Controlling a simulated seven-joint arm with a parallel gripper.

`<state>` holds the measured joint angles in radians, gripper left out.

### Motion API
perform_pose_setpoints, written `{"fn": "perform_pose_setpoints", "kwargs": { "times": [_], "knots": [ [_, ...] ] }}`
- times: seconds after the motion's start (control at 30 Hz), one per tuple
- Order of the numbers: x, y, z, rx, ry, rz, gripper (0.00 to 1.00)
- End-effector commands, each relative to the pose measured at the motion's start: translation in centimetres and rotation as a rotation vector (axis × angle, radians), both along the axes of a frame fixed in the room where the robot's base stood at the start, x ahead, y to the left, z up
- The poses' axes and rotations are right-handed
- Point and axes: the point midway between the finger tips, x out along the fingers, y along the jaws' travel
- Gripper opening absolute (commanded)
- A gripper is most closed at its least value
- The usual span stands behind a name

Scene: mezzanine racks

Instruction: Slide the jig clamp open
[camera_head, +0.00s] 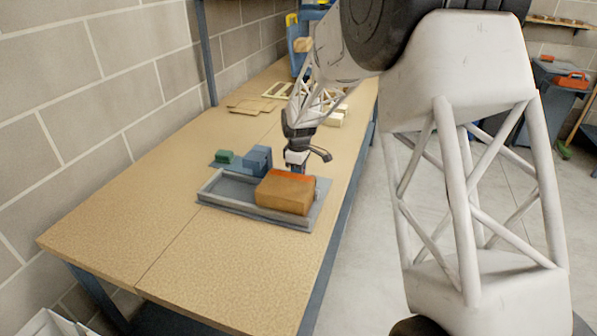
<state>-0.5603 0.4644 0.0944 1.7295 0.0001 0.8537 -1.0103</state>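A shallow grey tray-like fixture (222,190) lies on the workbench, with a raised rim. A brown block with an orange-red top edge (285,193) sits at its right end. Just behind it, a blue stepped block (257,158) and a small green block (224,156) stand on a blue-grey base. I cannot tell for sure which of these parts is the jig clamp. My gripper (302,160) points down just behind the brown block's far edge. One dark finger shows on its right. The block partly hides its lower end, so its opening and any contact are unclear.
The tan workbench (170,225) has free room at the front and left. Flat brown pieces (252,106), a pale wooden frame (277,90) and pale blocks (335,116) lie farther back. A block wall runs along the left. My arm covers much of the right.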

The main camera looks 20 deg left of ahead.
Motion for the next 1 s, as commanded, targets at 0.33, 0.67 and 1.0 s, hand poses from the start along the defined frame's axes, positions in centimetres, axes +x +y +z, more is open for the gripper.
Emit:
{"fn": "perform_pose_setpoints", "kwargs": {
  "times": [0.33,0.67,1.0],
  "knots": [
    [3.3,0.1,0.0,0.001,-0.001,0.0,0.0],
    [3.6,0.1,0.1,0.003,-0.006,0.0,0.28],
    [3.4,0.0,0.1,0.001,-0.002,0.0,0.45]
  ]
}}
